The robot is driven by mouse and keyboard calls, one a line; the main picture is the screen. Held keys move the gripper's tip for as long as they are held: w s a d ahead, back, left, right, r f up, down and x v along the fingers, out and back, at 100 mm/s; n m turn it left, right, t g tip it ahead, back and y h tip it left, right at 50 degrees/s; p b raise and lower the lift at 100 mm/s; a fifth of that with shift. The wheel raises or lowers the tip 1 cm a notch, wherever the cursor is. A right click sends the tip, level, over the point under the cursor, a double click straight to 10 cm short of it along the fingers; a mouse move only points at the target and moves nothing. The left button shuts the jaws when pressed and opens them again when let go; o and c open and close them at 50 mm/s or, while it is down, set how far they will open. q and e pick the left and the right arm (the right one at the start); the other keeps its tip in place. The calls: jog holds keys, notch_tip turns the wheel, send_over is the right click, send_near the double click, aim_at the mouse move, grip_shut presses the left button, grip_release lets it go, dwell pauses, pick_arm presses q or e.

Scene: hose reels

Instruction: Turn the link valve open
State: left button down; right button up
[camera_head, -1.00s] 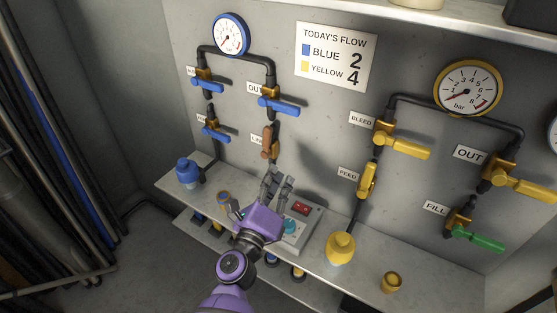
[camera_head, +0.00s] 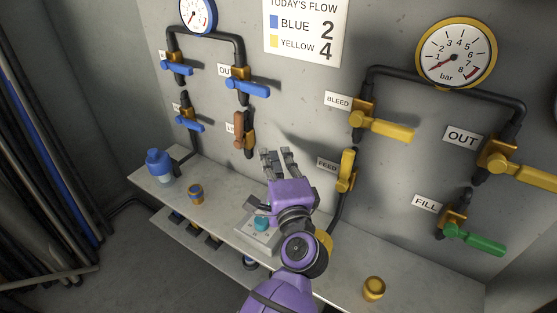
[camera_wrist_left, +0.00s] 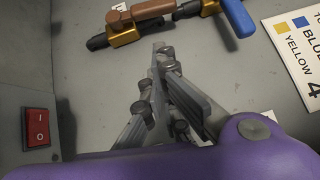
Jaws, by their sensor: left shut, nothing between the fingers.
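The link valve (camera_head: 247,142) is on the grey wall at the lower right of the blue pipe loop, with a brass body and a brown-orange handle (camera_head: 238,127). The handle lies roughly along the pipe. Its label is mostly hidden. My left gripper (camera_head: 277,154) is shut and empty, to the right of and a little below the valve in the head view, apart from it. In the left wrist view the fingers (camera_wrist_left: 164,48) point toward the brown handle (camera_wrist_left: 152,10) at the top, with a visible gap. My right gripper is not in view.
Blue-handled valves (camera_head: 248,88) sit above and left. The yellow feed valve (camera_head: 346,170) stands close right of my gripper. Below is a shelf (camera_head: 420,277) with a blue bottle (camera_head: 159,168), a small cup (camera_head: 196,194) and a yellow cup (camera_head: 374,288). A red switch (camera_wrist_left: 37,128) is near my wrist.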

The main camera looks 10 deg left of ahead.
aim_at(239, 131)
pick_arm(q)
jog(key=w+a+r+p, duration=0.1)
jog(key=w+a+p, duration=0.1)
jog(key=w+a, duration=0.4)
jog(key=shift+w+p, duration=0.15)
jog(key=shift+p, duration=0.25)
